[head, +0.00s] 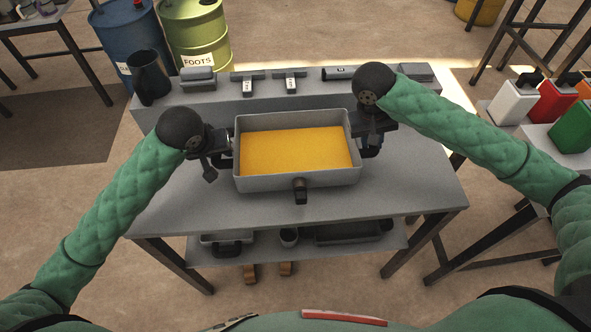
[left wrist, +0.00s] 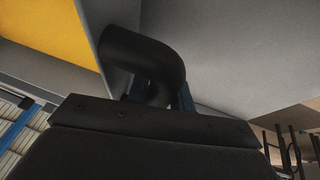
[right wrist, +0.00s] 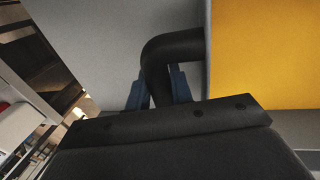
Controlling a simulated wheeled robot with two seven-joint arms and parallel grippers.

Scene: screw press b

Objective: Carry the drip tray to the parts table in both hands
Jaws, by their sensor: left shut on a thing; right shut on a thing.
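The drip tray (head: 297,183) is a grey rectangular pan with yellow-orange liquid (head: 295,150) in it and a dark spout (head: 300,190) at its front. It is over the grey table; I cannot tell whether it touches the top. My left gripper (head: 226,143) is shut on the tray's left handle, a black bent bar that shows in the left wrist view (left wrist: 145,58). My right gripper (head: 368,138) is shut on the right handle, which shows in the right wrist view (right wrist: 172,48). The tray looks about level.
The grey table (head: 400,190) has a raised back ledge with a black jug (head: 150,77) and several tools. A lower shelf (head: 350,245) holds trays and a cup. Blue (head: 125,40) and green (head: 195,35) drums stand behind. Coloured cans (head: 555,100) stand on a right-hand table.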

